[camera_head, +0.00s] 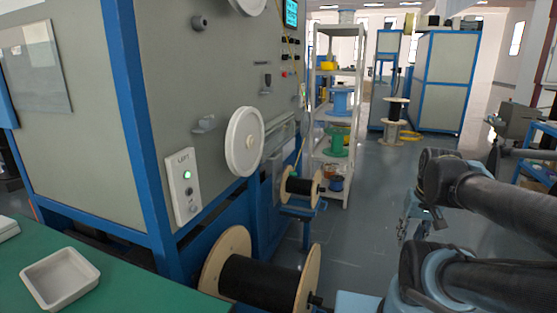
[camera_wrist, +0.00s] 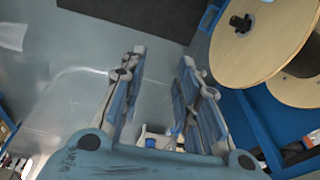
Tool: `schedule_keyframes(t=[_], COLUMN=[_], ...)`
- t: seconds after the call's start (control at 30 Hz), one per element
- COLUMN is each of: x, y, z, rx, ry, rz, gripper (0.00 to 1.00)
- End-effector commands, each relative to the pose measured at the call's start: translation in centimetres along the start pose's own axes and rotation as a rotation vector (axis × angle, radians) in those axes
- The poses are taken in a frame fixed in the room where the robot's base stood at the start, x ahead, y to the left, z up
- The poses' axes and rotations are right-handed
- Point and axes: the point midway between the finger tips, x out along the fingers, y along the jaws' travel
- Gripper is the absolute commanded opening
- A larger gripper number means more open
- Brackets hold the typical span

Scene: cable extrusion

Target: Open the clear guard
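What looks like the clear guard (camera_head: 283,140) is a see-through panel on the side of the large grey machine, right of the white wheel and above a small black-wound spool. Its edges are hard to make out, and I cannot tell whether it is shut. My gripper (camera_wrist: 162,60) is open and empty in the wrist view, with its two blue-grey fingers apart over grey floor. In the head view my gripper is small and partly hidden by my arm, in the aisle well to the right of the guard and not touching it.
A large wooden-flanged spool (camera_head: 258,280) stands low before the machine; a wooden flange (camera_wrist: 265,40) also shows at the wrist view's upper right. A white wheel (camera_head: 244,141) and the LEFT button box (camera_head: 183,186) stick out. A shelf rack (camera_head: 337,110) stands behind. The aisle floor is open.

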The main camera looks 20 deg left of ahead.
Motion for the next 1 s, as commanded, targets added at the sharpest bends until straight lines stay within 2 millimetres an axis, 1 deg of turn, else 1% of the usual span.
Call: schedule_keyframes(t=[0.03, 0.2, 0.5, 0.7, 1.0], x=[-0.4, -1.5, -2.9, -3.4, -3.6], y=[-0.6, -3.5, -8.9, -12.5, -17.8], z=[-1.0, -4.5, -11.0, -15.4, -21.9], rx=[0.004, 0.016, 0.038, 0.055, 0.083], ry=[0.002, 0.009, 0.012, 0.009, 0.001], rz=[-0.023, -0.130, -0.321, -0.447, -0.637], gripper=[0.30, 0.30, 0.30, 0.30, 0.30])
